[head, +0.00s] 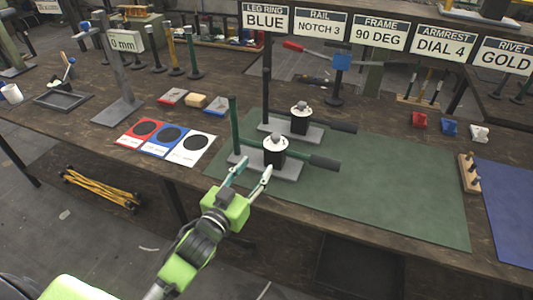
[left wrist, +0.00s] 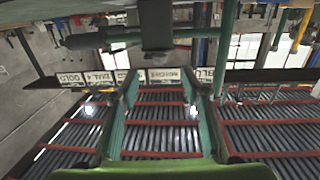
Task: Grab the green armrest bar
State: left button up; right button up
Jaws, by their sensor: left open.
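A green bar (left wrist: 228,45) also shows right of the fingers in the left wrist view. I cannot tell whether it is the armrest bar. Another dark green bar (head: 191,50) stands in a row at the back left. My left gripper (head: 254,167) is open and empty at the front edge of the front press's base. Its fingers (left wrist: 160,92) show apart in the left wrist view. My right gripper is not in view.
A second press (head: 300,118) with a black post stands behind the front one. A yellow bar (head: 173,52) stands beside the dark green bar. Colour cards (head: 170,138) lie left of the presses. The green mat (head: 400,200) is clear at right. Label signs (head: 380,32) stand along the back.

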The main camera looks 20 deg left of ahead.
aim_at(273, 140)
pick_arm(q)
jog(key=w, duration=0.2)
jog(key=w+d, duration=0.1)
jog(key=w, duration=0.2)
jog(key=w+r+p, duration=0.1)
jog(key=w, duration=0.2)
jog(key=shift+w+d, duration=0.1)
jog(key=shift+d, duration=0.05)
jog(key=shift+w+d+p, duration=0.15)
jog(key=shift+w+p, duration=0.1)
jog(key=shift+w, duration=1.25)
jog(key=shift+w+d+p, duration=0.1)
jog(key=shift+w+p, duration=0.1)
jog(key=shift+w, duration=1.3)
jog(key=shift+c, duration=0.2)
grip_shut()
